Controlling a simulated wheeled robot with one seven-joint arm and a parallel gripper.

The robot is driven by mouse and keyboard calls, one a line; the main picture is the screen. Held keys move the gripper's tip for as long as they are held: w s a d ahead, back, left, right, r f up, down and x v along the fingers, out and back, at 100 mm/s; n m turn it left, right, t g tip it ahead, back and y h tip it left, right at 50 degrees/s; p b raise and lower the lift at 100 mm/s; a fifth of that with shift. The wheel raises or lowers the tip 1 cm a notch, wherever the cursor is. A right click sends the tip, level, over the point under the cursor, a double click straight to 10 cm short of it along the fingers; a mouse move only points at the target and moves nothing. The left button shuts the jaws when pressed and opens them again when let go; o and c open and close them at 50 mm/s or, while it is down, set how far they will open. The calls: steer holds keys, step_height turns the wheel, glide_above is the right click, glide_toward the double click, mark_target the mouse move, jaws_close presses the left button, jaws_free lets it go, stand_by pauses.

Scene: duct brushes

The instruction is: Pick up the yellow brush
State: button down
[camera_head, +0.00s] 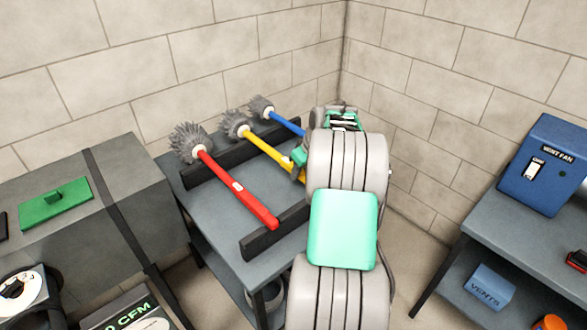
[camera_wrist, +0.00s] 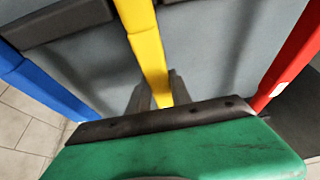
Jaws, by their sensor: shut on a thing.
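The yellow brush (camera_head: 262,153) has a grey bristle head and lies between a red brush (camera_head: 235,185) and a blue brush (camera_head: 285,124) on a grey table. My gripper (camera_head: 299,160) is at the right part of the yellow handle, and my arm hides the handle's far end. In the wrist view the yellow handle (camera_wrist: 147,50) runs down to my gripper (camera_wrist: 168,108), which is shut on it.
Two dark rails (camera_head: 230,160) cross the table (camera_head: 218,222). The red handle (camera_wrist: 290,55) and blue handle (camera_wrist: 45,85) lie either side of my gripper. Brick walls stand close behind. A grey duct box (camera_head: 130,185) is left, and a shelf with a blue vent fan box (camera_head: 545,165) is right.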

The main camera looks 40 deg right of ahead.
steer(key=shift+r, duration=0.1)
stand_by(0.8)
steer(key=shift+r, duration=0.55)
steer(key=r, duration=0.3)
steer(key=shift+s+a+r, duration=0.15)
steer(key=shift+a+r, duration=0.1)
steer(key=shift+a, duration=0.1)
steer(key=s+a+r+p, duration=0.1)
steer(key=s+a+r, duration=0.2)
steer(key=a+r, duration=0.3)
steer(key=s+a+r+p, duration=0.1)
steer(key=s+a+r, duration=0.2)
steer(key=a+r, duration=0.2)
step_height(320, 180, up, 3)
steer(key=shift+a+f, duration=0.15)
steer(key=shift+a, duration=0.25)
